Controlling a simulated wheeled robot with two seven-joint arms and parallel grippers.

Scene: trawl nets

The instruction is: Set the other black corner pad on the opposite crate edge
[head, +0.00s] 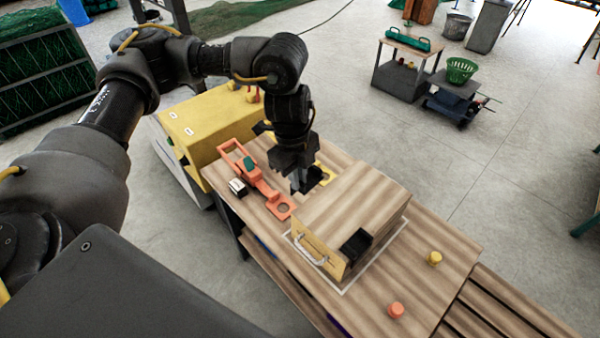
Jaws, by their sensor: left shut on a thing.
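The wooden crate (345,205) stands on the workbench inside a pale outline, with a metal handle (310,250) on its yellowish end. One black corner pad (355,244) sits on the crate's near edge, right of the handle. My left gripper (301,184) points down beside the crate's far left end. It is shut on a small dark thing, apparently the other black corner pad, mostly hidden by the fingers. I cannot tell if it touches the crate. My right gripper is not in view.
An orange tool (262,190) and a small black-and-white item (237,187) lie left of the gripper. A yellow piece (326,172) lies behind it. Yellow (434,258) and orange (396,310) knobs stand on the bench at right. A yellow cabinet (205,125) adjoins the bench.

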